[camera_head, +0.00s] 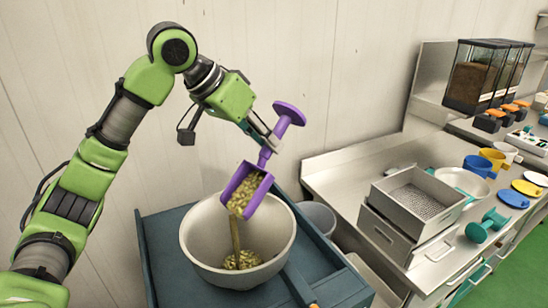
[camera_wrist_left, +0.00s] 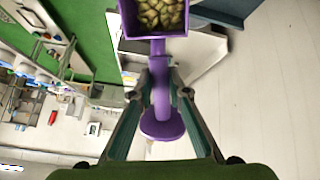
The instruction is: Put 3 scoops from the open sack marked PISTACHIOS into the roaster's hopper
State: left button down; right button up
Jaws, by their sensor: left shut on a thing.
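My left gripper (camera_head: 268,140) is shut on the handle of a purple scoop (camera_head: 282,118). The scoop also shows in the left wrist view (camera_wrist_left: 161,128), between the two fingers. Its pan is heaped with green-brown pistachios (camera_wrist_left: 155,14) and is tilted, lip down, over a wide grey bowl (camera_head: 195,240). A narrow brownish column runs from the lip to a small pile of nuts (camera_head: 243,260) in the bowl. I cannot tell whether this bowl is the roaster's hopper. No sack marked PISTACHIOS is in view. My right gripper is not in view.
The bowl stands on a blue-grey cart (camera_head: 158,262) against the pale wall. A grey bin (camera_head: 320,216) is beside it. The steel counter (camera_head: 335,172) at right holds a sieve box (camera_head: 418,197), a teal scoop (camera_head: 485,226), cups and plates.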

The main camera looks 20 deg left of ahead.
pick_arm(q)
jog(key=s+a+r+t+h+b, duration=0.2)
jog(key=s+r+t+b, duration=0.2)
jog(key=b, duration=0.6)
jog(key=shift+s+a+r+m+t, duration=0.2)
jog(key=shift+s+m+t, duration=0.15)
jog(key=shift+s, duration=0.7)
jog(key=shift+d+r+n+g+y+p, duration=0.2)
jog(key=shift+r+g+y+p, duration=0.6)
jog(key=shift+g+p, duration=1.75)
jog(key=shift+a+r+n+g+y+p, duration=0.25)
jog(key=shift+r+g+y+p, duration=0.85)
jog(key=shift+p, duration=2.6)
jog(key=shift+d+r+n+g+y+p, duration=0.15)
jog(key=shift+r+n+g+y+p, duration=0.3)
jog(key=shift+g+p, duration=2.25)
